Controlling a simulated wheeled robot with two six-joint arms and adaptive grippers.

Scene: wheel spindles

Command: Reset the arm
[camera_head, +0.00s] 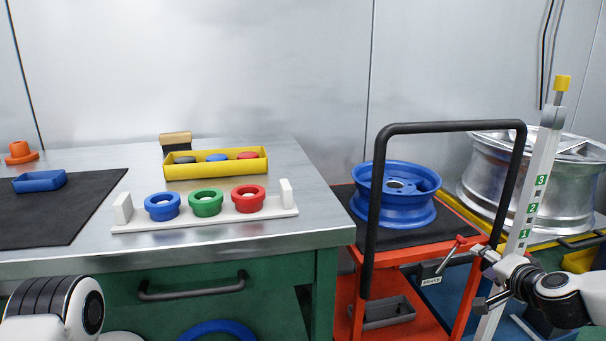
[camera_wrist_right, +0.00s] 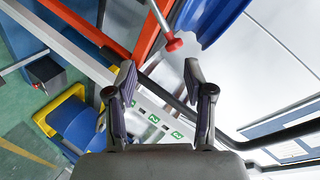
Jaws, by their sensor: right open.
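My right gripper (camera_head: 484,278) is at the lower right, in front of the white post (camera_head: 533,185) with green number labels. It is open and empty. In the right wrist view its two fingers (camera_wrist_right: 160,75) stand apart, with the labelled post (camera_wrist_right: 143,108) behind them. A lever with a red knob (camera_head: 461,240) rises from the orange-red cart near the gripper. The knob (camera_wrist_right: 173,45) shows just beyond the fingertips in the wrist view, apart from them. My left arm (camera_head: 65,308) shows only at the lower left; its gripper is out of view.
A black-handled cart (camera_head: 443,127) carries a blue wheel rim (camera_head: 397,197). A silver rim (camera_head: 530,180) stands behind the post. The steel table (camera_head: 110,160) holds a white rack (camera_head: 205,222) with blue, green and red rings, a yellow tray (camera_head: 215,168) and a blue tray (camera_head: 40,182).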

